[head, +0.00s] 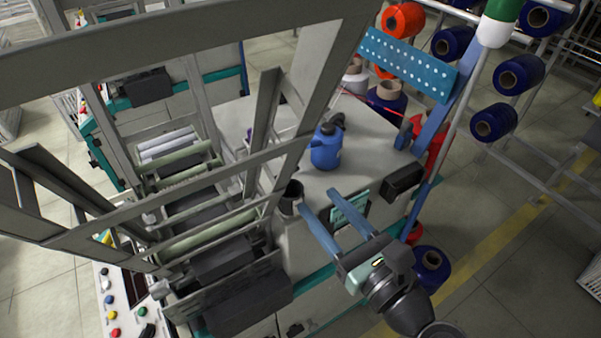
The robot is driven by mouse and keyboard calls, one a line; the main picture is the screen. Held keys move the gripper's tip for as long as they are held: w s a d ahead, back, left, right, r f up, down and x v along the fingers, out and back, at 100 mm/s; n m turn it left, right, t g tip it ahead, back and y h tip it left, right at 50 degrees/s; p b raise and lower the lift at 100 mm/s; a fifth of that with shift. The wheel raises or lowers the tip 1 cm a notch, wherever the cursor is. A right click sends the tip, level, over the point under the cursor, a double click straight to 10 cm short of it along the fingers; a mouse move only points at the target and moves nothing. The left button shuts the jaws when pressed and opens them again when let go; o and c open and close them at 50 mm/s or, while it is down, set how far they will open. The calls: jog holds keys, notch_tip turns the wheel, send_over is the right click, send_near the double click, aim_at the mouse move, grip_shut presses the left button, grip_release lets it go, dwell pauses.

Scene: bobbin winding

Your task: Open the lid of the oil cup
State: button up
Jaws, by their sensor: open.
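A small dark cup (291,200), which looks like the oil cup, stands on the light grey machine top, partly behind a frame bar. Its top is small in the picture, and I cannot tell how its lid sits. My gripper (334,200) reaches in from the lower right with its two long blue-grey fingers spread apart. Nothing is held between them. The left fingertip appears just right of the dark cup; I cannot tell whether they touch.
A blue bottle (326,150) with a dark top stands behind the cup. A teal-edged plate (350,208) shows between my fingers, with a black box (402,181) to the right. Grey frame bars (262,130) rise at left. Yarn bobbins (510,75) hang on a rack at right.

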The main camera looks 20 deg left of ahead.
jog(key=x, duration=0.7)
jog(key=shift+w+a, duration=0.25)
jog(key=shift+a, duration=0.05)
grip_shut()
dwell(1.0)
